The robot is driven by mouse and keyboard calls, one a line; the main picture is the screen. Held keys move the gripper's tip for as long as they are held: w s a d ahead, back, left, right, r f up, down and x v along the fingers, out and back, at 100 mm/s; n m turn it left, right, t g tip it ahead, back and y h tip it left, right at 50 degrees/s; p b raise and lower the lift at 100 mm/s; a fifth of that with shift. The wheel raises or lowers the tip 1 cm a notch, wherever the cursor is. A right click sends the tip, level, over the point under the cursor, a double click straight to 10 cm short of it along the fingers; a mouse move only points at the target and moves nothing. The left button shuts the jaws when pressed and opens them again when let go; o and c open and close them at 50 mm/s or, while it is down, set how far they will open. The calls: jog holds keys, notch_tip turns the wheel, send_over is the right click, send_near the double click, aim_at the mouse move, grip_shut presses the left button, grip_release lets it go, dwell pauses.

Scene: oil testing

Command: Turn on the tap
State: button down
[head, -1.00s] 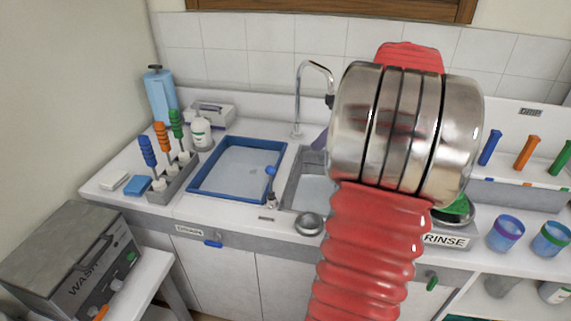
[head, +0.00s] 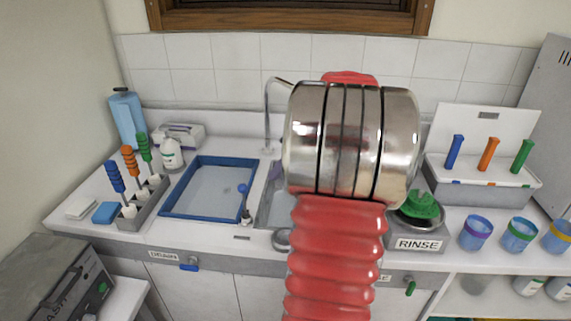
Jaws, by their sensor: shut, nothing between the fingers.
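The tap (head: 267,115) is a thin chrome gooseneck standing at the back of the sink counter. Its spout bends to the right and its end is hidden behind my arm. A small blue-topped lever (head: 243,189) on a metal base stands at the front, between the blue tray and the sink. I cannot tell whether it belongs to the tap. The sink (head: 264,212) shows only its left part. My arm's metal joint and red ribbed sleeve cover the rest. My gripper is hidden behind this arm.
A blue-rimmed tray (head: 165,202) lies left of the sink. A rack (head: 150,200) with coloured-handled tools, a white bottle (head: 171,153) and a blue canister (head: 127,118) stand further left. A green item in a bowl (head: 421,207), a RINSE box (head: 418,244) and cups (head: 476,232) are right.

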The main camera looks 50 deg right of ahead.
aim_at(244, 200)
jog(key=w+a+f, duration=0.2)
jog(key=w+a, duration=0.1)
jog(key=a, duration=0.1)
jog(key=shift+w+a, duration=0.3)
jog(key=shift+w, duration=0.05)
jog(key=shift+a+f, duration=0.1)
jog(key=shift+a, duration=0.1)
dwell(0.3)
